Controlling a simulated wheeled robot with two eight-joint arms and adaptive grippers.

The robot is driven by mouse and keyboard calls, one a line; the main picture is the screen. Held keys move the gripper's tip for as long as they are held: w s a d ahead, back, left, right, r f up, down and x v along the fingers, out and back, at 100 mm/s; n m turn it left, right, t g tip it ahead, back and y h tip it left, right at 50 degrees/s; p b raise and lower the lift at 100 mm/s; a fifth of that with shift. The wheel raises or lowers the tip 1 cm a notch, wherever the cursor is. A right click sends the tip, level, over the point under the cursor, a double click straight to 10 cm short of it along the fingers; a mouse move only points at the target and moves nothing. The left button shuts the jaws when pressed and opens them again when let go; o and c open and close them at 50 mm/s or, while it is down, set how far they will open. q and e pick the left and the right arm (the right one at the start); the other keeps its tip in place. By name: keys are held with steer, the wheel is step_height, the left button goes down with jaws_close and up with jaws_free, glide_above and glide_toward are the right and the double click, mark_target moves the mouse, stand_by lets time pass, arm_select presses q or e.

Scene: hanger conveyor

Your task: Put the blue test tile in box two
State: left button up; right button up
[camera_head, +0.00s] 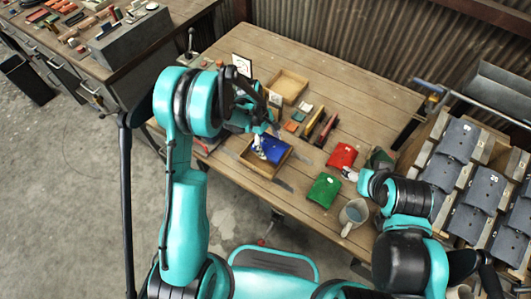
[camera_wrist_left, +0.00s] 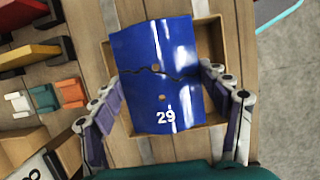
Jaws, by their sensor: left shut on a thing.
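The blue test tile (camera_wrist_left: 160,78) is glossy, has a dark crack line across it and a white 29. It also shows in the head view (camera_head: 274,149). My left gripper (camera_head: 262,147) is shut on it, with a finger at each side edge in the left wrist view (camera_wrist_left: 165,110). The tile is over the near wooden box (camera_head: 256,164), whose rim (camera_wrist_left: 213,45) shows around it; I cannot tell whether it touches the box. Another wooden box (camera_head: 289,84) stands farther back, looking empty. I cannot read which is box two. My right gripper (camera_head: 350,174) is near the red tile, its opening unclear.
A red tile (camera_head: 342,156), a green tile (camera_head: 323,190) and a mug (camera_head: 353,214) are on the table's right side. A rack of numbered grey tiles (camera_head: 458,139) stands at right. The back right tabletop is clear.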

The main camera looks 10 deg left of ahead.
mark_target(266, 151)
arm_select(q)
steer(key=shift+a+f, duration=0.5)
steer(key=shift+a, duration=0.25)
step_height(266, 151, down, 4)
steer(key=shift+f+b, duration=0.1)
steer(key=shift+b, duration=0.7)
steer(key=shift+s, duration=0.1)
steer(key=o, duration=1.3)
